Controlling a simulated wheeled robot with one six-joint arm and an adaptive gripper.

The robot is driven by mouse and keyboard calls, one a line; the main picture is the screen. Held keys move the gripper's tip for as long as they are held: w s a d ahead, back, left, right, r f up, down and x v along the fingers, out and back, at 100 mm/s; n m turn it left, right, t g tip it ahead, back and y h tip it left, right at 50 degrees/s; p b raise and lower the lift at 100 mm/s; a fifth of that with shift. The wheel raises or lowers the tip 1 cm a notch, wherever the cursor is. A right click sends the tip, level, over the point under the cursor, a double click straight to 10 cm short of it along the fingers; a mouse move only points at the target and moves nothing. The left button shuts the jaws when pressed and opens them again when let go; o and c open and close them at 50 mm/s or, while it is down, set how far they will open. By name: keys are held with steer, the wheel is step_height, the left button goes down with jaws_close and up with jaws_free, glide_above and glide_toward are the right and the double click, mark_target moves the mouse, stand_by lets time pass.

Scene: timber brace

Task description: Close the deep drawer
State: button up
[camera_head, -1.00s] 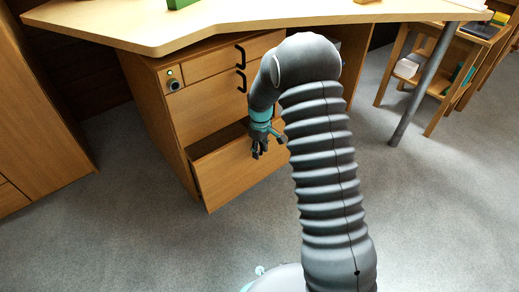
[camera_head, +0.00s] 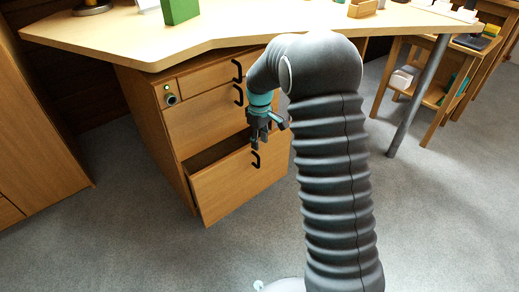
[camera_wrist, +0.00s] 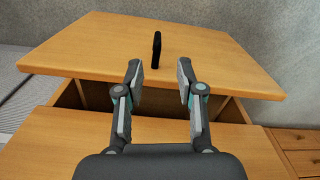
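The deep drawer (camera_head: 225,190) is the bottom one of the wooden desk pedestal. It stands partly pulled out, with a dark gap behind its front. Its black handle (camera_head: 256,159) is on the front face. My gripper (camera_head: 258,142) is near the top edge of that drawer front, by the handle. In the wrist view, my gripper (camera_wrist: 160,75) is open, with its fingers apart and nothing between them. The drawer front (camera_wrist: 215,60) lies beyond the fingertips, with the handle (camera_wrist: 156,46) seen between them. Whether the fingers touch the drawer cannot be told.
Two shut drawers (camera_head: 205,118) with black handles sit above, one with a lock (camera_head: 171,99). The desk top (camera_head: 230,35) overhangs them and carries a green object (camera_head: 180,10). A metal leg (camera_head: 416,98) and a wooden shelf unit (camera_head: 432,85) stand right. The carpet (camera_head: 100,245) in front is clear.

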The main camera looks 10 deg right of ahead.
steer(key=shift+r, duration=0.6)
